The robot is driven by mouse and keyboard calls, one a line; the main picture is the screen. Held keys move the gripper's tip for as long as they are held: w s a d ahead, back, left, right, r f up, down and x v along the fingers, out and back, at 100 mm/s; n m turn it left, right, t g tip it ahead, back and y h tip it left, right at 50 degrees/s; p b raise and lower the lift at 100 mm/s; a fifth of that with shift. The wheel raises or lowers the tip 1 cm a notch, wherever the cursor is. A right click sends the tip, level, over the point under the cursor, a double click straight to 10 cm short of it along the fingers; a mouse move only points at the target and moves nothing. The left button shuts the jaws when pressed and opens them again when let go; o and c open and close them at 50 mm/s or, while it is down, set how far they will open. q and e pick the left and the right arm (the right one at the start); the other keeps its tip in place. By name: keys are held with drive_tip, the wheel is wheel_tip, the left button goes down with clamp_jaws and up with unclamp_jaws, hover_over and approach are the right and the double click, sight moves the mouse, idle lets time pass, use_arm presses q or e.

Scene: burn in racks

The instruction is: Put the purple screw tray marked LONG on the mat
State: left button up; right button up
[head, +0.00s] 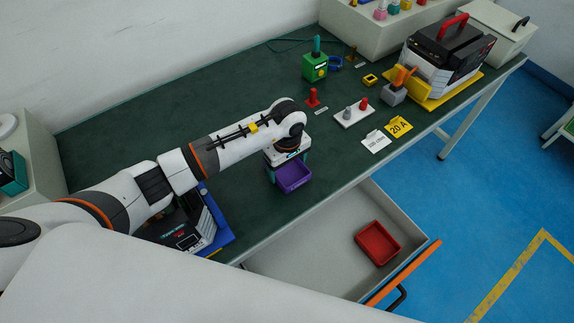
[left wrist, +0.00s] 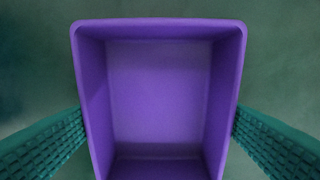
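The purple screw tray (head: 293,177) is under my left gripper (head: 288,162), over the dark green mat (head: 120,130) near the bench's front edge. In the left wrist view the empty tray (left wrist: 155,90) fills the middle, open side up. The teal fingers of my left gripper (left wrist: 160,125) lie against its two opposite side walls. I cannot tell whether the tray's bottom touches the mat. No LONG marking is readable. My right gripper is not in view.
An open drawer (head: 310,240) with a red tray (head: 377,243) juts out below the front edge. A black and white device (head: 187,228) stands left of the gripper. A red peg (head: 313,97), a white peg plate (head: 354,112) and tags (head: 376,141) lie to the right.

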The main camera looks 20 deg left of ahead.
sight(287, 172)
use_arm(q)
drive_tip(key=shift+o, duration=1.3)
drive_tip(key=shift+r, duration=0.15)
wheel_tip(287, 172, up, 12)
drive_tip(key=b, duration=0.2)
